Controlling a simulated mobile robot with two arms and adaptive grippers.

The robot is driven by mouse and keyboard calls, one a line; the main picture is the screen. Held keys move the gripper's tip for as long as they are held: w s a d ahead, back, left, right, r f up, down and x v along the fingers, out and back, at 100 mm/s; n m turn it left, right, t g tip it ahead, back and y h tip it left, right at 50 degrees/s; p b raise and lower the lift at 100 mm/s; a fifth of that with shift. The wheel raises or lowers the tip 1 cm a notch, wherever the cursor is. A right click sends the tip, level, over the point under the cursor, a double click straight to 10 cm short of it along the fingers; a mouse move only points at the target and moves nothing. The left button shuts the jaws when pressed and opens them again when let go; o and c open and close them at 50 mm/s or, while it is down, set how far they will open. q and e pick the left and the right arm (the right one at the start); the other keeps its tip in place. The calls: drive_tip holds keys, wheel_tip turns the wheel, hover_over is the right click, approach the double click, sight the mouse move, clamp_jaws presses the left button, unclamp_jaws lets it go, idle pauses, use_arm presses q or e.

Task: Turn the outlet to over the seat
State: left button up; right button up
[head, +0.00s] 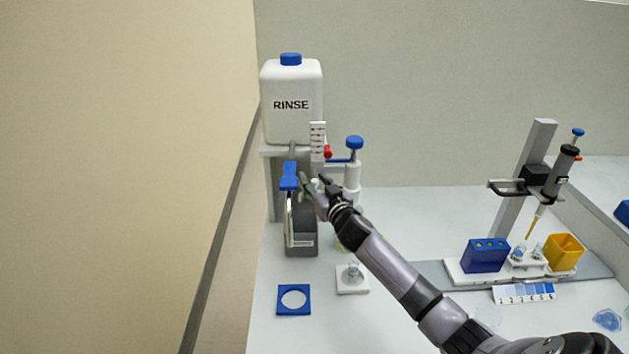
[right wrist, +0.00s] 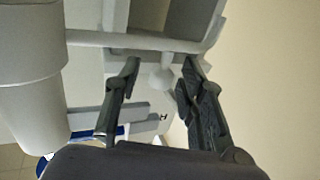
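The white RINSE bottle (head: 291,95) with a blue cap stands on a shelf at the back left. Beside it is a white dispenser column (head: 352,180) with a blue knob. My right gripper (head: 316,186) is in front of the shelf, just left of this column. In the right wrist view a pale horizontal tube (right wrist: 130,41) ends in a small rounded white tip (right wrist: 160,78), which looks like the outlet. The tip lies between the open fingers (right wrist: 160,82), with gaps on both sides. A white square seat (head: 352,287) with a small clear vessel sits on the bench in front.
A grey holder (head: 301,240) with a blue top stands just left of my gripper. A blue square with a round hole (head: 294,311) lies in front. A pipette stand (head: 520,185), blue block (head: 486,255) and yellow bin (head: 565,252) are at right. A wall bounds the left.

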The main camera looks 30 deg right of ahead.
drive_tip(key=shift+w, duration=0.1)
drive_tip(key=shift+c, duration=0.2)
clamp_jaws()
idle(0.7)
